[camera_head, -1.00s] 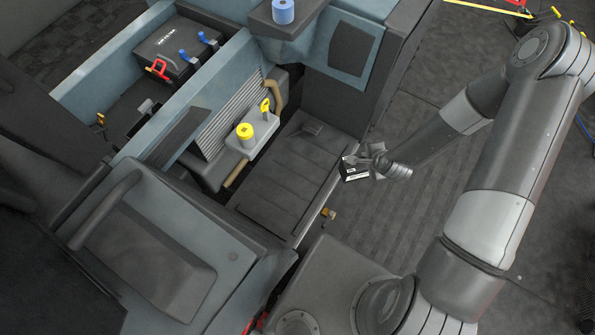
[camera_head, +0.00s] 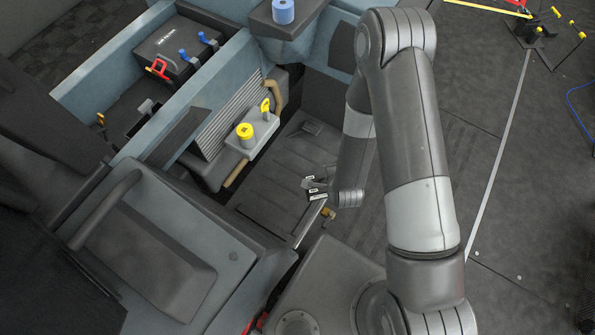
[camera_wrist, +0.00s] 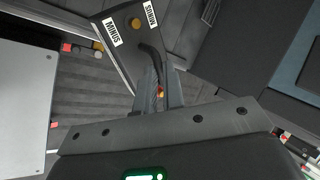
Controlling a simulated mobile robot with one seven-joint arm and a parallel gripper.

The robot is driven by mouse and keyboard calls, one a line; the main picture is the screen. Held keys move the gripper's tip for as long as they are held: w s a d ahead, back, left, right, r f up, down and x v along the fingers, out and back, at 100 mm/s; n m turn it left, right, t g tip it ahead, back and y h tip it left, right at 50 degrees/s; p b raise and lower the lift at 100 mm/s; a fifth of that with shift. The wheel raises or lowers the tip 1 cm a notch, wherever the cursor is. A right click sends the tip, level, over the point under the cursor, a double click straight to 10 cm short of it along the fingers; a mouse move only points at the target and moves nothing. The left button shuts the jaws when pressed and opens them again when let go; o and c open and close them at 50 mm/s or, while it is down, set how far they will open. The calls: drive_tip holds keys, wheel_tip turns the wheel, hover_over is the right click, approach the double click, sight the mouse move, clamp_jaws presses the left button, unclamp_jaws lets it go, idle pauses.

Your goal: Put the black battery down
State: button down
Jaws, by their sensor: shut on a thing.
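My gripper (camera_wrist: 160,88) is shut on the black battery (camera_wrist: 128,36), which shows at the top of the wrist view with white "MINUS" labels and an orange-brown round terminal. In the head view the battery (camera_head: 315,190) is small and partly hidden by my wrist. It appears over the near right part of the ribbed dark panel (camera_head: 265,190). I cannot tell whether it touches that panel.
A larger black box (camera_head: 178,48) with blue and red clamps sits in the bay at the upper left. A yellow-capped reservoir (camera_head: 245,131) stands left of the ribbed panel. A blue roll (camera_head: 283,11) stands on a ledge behind. Most of the panel is bare.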

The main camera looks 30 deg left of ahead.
drive_tip(key=shift+s+a+f, duration=0.2)
drive_tip(key=shift+s+a, duration=0.15)
drive_tip(key=shift+a, duration=0.05)
drive_tip(key=s+a+f, duration=0.4)
drive_tip(key=a+f, duration=0.6)
drive_tip(key=shift+s+f, duration=0.15)
drive_tip(key=shift+f, duration=0.2)
drive_tip(key=c, duration=1.5)
unclamp_jaws()
drive_tip(key=shift+f, duration=0.15)
drive_tip(key=shift+c, duration=0.2)
drive_tip(key=v, duration=1.2)
